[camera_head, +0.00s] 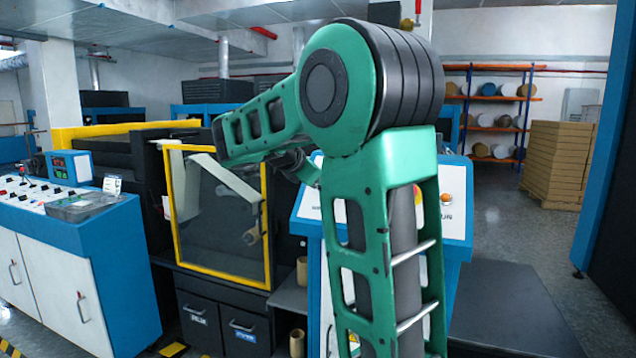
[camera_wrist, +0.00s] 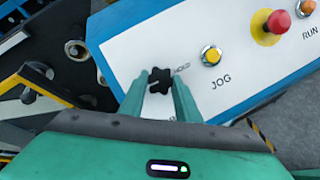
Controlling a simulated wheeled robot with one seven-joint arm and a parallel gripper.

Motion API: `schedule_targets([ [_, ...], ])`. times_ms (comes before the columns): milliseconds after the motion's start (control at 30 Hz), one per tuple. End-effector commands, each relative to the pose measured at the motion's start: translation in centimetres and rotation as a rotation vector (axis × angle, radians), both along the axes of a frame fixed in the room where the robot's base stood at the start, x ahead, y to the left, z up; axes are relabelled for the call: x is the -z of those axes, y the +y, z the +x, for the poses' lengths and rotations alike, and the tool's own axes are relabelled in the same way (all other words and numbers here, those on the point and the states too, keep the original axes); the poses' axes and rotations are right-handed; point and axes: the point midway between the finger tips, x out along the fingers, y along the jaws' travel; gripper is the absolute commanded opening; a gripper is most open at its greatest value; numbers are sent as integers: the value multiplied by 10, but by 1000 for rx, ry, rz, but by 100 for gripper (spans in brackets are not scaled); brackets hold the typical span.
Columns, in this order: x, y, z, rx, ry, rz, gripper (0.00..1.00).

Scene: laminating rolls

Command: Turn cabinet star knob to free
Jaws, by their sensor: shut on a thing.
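The star knob (camera_wrist: 162,81) is black with several lobes and sits on the white sloped panel face (camera_wrist: 135,30) of the blue cabinet. In the wrist view my gripper (camera_wrist: 162,88) has its two green fingers on either side of the knob, shut on it. A label reading "HOLD" is beside the knob on its right; another label below is mostly hidden by a finger. In the head view the same cabinet panel (camera_head: 456,200) stands behind my green arm, which hides the knob and my gripper.
On the panel are a yellow JOG button (camera_wrist: 211,56) and a red mushroom button (camera_wrist: 277,22) close by on the right. A yellow-framed machine guard (camera_head: 268,215) stands left of the cabinet. A control desk (camera_head: 75,250) is at far left, and stacked boxes (camera_head: 556,165) stand at the back right.

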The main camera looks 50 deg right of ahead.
Motion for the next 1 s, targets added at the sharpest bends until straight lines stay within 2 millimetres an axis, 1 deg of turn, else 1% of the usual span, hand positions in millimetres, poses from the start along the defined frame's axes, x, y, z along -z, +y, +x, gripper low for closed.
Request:
schedule_targets([
  [33,5,1,-2,-13,24,4,7],
  [300,5,1,-3,-65,75,-18,7],
  [767,5,0,-4,-72,84,-21,7],
  [800,5,0,-4,-72,84,-21,32],
  [867,5,0,-4,-72,82,-23,46],
  [900,4,0,-4,-72,81,-22,49],
  [1000,3,0,-3,-73,79,-24,49],
])
